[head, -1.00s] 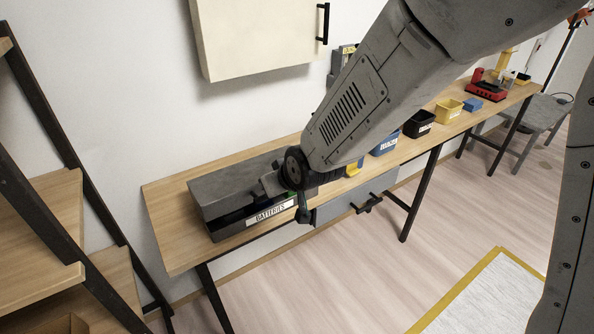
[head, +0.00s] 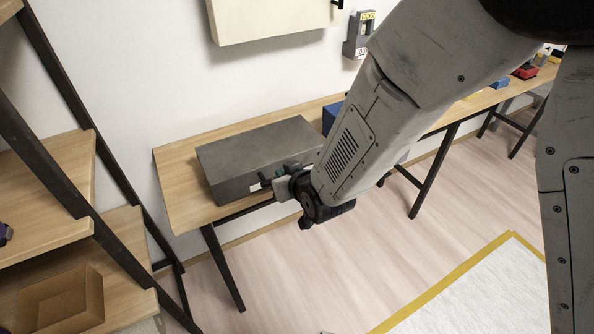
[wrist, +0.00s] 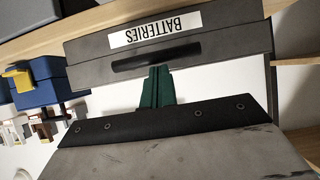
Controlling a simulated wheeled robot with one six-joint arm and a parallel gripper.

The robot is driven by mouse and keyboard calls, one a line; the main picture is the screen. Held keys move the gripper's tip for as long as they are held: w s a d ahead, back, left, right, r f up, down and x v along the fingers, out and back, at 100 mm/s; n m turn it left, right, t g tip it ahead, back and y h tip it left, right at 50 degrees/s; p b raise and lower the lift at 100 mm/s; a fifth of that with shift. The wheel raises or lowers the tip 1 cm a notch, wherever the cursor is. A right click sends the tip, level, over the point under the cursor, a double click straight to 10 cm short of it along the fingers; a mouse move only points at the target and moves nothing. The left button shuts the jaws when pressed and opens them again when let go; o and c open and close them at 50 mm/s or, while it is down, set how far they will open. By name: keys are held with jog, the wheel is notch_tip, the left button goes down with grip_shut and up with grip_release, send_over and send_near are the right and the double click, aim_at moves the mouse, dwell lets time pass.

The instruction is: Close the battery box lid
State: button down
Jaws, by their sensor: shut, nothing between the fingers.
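The grey battery box (head: 232,190) stands on the wooden workbench at left in the head view. Its lid (head: 258,148) lies flat over the top, and no gap shows from the head view. In the wrist view, the box front carries an upside-down BATTERIES label (wrist: 155,28). A black handle bar (wrist: 156,57) sits beside the label, past a thin seam. My gripper (wrist: 157,72) is shut and empty, its green fingers pointing at the handle. I cannot tell if they touch it. In the head view, my gripper (head: 265,181) is at the box front, partly hidden by my wrist.
The workbench (head: 176,175) runs along the wall. A blue bin (head: 331,115) stands just right of the box, and it also shows in the wrist view (wrist: 45,82). A wooden shelf rack (head: 60,165) stands at left. A wall cabinet (head: 270,15) hangs above. Floor in front is clear.

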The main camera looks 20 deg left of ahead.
jog(key=shift+s+d+f+h, duration=0.15)
jog(key=shift+s+d+f, duration=0.2)
jog(key=shift+f, duration=0.35)
jog(key=shift+s+d+f+h, duration=0.15)
jog(key=shift+d+f, duration=0.25)
jog(key=shift+f, duration=0.3)
jog(key=s+d+f+g+h, duration=0.3)
jog(key=s+d+f, duration=0.5)
jog(key=s, duration=0.1)
jog(key=s+d+r+m+g+h, duration=0.1)
jog(key=s+d+r+m, duration=0.2)
jog(key=d+r, duration=0.7)
jog(key=s+d+r+m+g+h, duration=0.1)
jog(key=s+d+r+m+h, duration=0.1)
jog(key=s+d+r, duration=0.4)
jog(key=s+d+r+m+g+h, duration=0.2)
jog(key=s+d+r+m, duration=0.2)
jog(key=d+r, duration=1.2)
jog(key=d, duration=0.4)
jog(key=shift+s+d+r, duration=0.2)
jog(key=shift+s, duration=0.15)
